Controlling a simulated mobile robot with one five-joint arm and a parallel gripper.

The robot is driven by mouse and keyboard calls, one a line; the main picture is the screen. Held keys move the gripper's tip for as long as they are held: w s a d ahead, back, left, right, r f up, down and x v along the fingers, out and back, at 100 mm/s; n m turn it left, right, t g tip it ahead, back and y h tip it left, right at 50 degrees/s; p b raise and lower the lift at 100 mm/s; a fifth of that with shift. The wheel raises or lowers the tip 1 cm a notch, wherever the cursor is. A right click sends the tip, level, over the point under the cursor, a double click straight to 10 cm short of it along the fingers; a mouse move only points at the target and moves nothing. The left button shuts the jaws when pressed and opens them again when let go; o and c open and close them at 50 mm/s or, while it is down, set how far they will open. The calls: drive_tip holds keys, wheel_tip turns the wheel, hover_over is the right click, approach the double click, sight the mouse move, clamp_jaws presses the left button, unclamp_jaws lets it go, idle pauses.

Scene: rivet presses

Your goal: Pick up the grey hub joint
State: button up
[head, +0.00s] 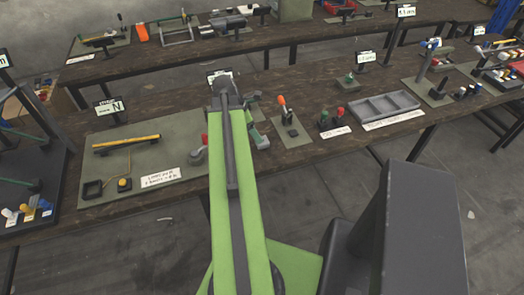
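I cannot pick out the grey hub joint with certainty. A small grey piece (197,156) with a red part above it lies just left of my arm, on the green-grey mat (125,187); I cannot tell whether it is the hub joint. My green arm rises through the middle of the head view to a dark joint over the near bench. My gripper does not show, and the arm covers part of the bench behind it.
The near bench (300,157) carries a yellow bar (127,142), a screwdriver-like tool with an orange handle (285,108), a grey divided tray (375,107) and several small parts. A second bench (190,54) stands behind. Open floor (130,250) lies in front.

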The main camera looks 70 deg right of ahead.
drive_tip(key=shift+b+x, duration=0.35)
drive_tip(key=shift+x, duration=0.75)
drive_tip(key=b+x, duration=0.4)
drive_tip(key=x, duration=0.1)
drive_tip(key=shift+w+d+f+b, duration=0.15)
drive_tip(key=shift+d+b, duration=0.1)
drive_tip(key=shift+b, duration=0.15)
drive_tip(key=shift+r, duration=0.2)
drive_tip(key=c, duration=1.4)
drive_tip(key=shift+c, duration=0.2)
